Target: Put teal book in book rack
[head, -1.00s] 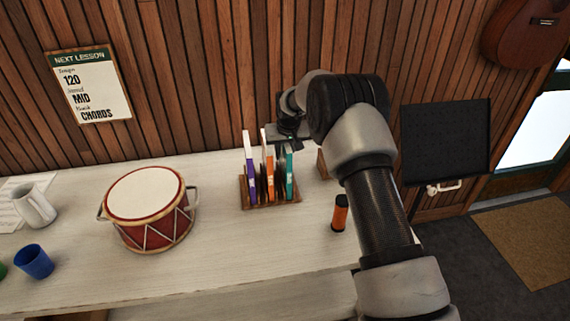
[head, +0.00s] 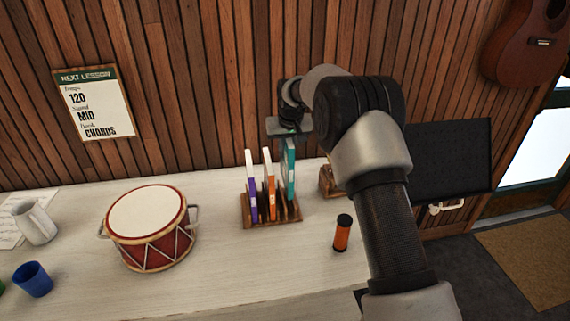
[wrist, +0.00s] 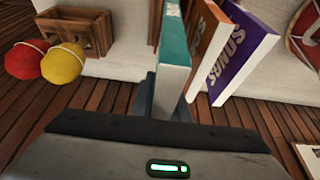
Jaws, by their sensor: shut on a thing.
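The teal book (head: 290,168) stands upright over the right end of the wooden book rack (head: 271,222), its lower end higher than the other books' lower ends. I cannot tell whether its bottom touches the rack. My gripper (head: 289,138) is above it and shut on its upper end. In the wrist view the teal book (wrist: 174,50) runs away from between my fingers (wrist: 166,98). An orange book (head: 268,180) and a purple book (head: 251,190) stand in the rack to its left.
A red drum (head: 150,230) stands left of the rack. An orange and black cylinder (head: 342,232) stands to the right. A wooden box (wrist: 85,28) with a red ball (wrist: 24,61) and a yellow ball (wrist: 62,64) beside it shows in the wrist view. The wood-slat wall (head: 200,80) is close behind.

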